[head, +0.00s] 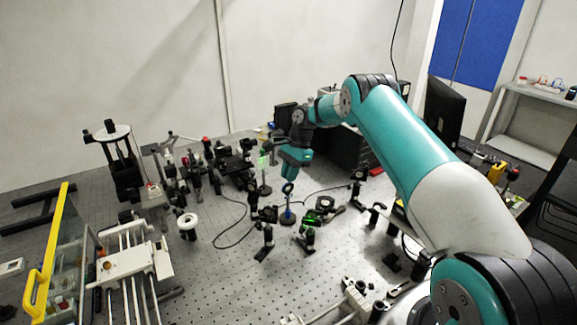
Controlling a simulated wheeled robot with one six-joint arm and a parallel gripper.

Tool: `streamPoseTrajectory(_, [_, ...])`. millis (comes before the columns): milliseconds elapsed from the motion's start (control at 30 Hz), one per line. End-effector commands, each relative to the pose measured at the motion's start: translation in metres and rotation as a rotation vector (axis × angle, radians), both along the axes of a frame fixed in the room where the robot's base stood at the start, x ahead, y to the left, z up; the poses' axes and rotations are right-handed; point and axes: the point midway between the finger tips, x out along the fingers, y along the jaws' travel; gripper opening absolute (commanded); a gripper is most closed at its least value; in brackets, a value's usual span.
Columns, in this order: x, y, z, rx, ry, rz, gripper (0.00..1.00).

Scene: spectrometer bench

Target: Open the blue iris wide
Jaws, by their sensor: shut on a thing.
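The blue iris (288,213) stands upright on the perforated bench, a dark ring on a short blue post with a round base. My gripper (288,179) reaches down from the teal arm to the top of the iris ring. The fingers are small and dark here. They are shut at the upper part of the iris; the exact part between them is too small to make out. The iris lever and the size of its opening cannot be made out.
A mount with a green glow (310,222) stands just right of the iris. A black post mount (267,238) is in front to the left. A post with a light green top (263,163) is behind left. Dark optics crowd the back left; bare bench (215,275) lies front left.

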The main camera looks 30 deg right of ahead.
Motion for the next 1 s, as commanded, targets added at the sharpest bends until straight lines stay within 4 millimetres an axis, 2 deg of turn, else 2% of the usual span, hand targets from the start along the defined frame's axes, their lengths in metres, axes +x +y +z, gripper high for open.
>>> streamPoseTrajectory(467, [0.0007,-0.0006,0.0005,0.01,-0.003,0.001,0.0])
streamPoseTrajectory(500, [0.0007,-0.0006,0.0005,0.01,-0.003,0.001,0.19])
streamPoseTrajectory(600, [0.0006,-0.0006,0.0004,0.008,-0.002,0.001,0.41])
streamPoseTrajectory(867, [0.0005,-0.0007,0.0003,0.009,-0.002,0.001,0.41])
streamPoseTrajectory(1000, [0.0021,-0.0045,0.0085,0.009,-0.006,-0.001,0.41])
